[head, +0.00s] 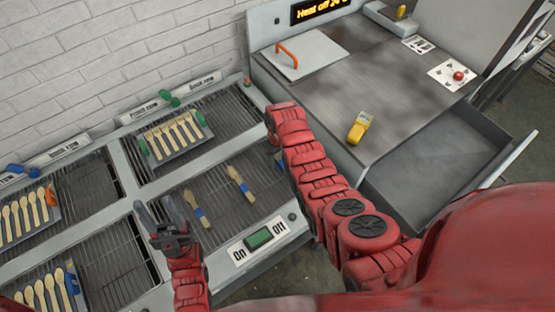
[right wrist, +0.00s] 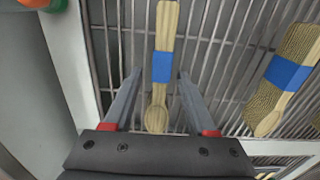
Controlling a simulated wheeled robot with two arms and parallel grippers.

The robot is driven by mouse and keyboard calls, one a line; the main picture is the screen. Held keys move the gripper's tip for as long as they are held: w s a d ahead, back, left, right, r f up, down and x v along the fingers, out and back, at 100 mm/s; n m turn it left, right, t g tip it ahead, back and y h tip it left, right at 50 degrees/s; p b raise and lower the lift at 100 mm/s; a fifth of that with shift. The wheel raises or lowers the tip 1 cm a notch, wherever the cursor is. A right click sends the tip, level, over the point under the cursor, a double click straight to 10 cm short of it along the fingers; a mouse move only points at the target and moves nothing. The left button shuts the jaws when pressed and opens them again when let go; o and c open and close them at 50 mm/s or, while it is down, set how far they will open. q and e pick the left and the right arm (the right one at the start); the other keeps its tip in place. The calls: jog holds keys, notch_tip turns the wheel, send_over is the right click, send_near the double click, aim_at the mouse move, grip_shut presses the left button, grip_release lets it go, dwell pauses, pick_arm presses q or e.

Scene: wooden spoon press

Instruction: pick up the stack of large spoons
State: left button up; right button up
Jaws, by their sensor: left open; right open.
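In the head view, spoon stacks with blue bands lie on the lower right rack: one stack (head: 197,208) near my left gripper and another (head: 240,183) further right. A third blue band (head: 279,160) shows beside my right arm, mostly hidden. My left gripper (head: 156,208) is open and empty above the rack's left edge. My right gripper (right wrist: 158,76) is open; its fingers are on either side of a blue-banded spoon stack (right wrist: 162,66) in the right wrist view, with gaps on both sides. My right arm hides that gripper in the head view. A thicker banded stack (right wrist: 286,74) lies to the right.
A tray of unbanded spoons (head: 175,135) sits on the upper rack, and more trays (head: 25,215) stand at left. A green switch (head: 258,238) is on the front rim. A yellow device (head: 359,127) lies on the metal press table (head: 400,90).

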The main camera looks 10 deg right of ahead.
grip_shut()
jog(key=shift+r, duration=0.1)
dwell(0.4)
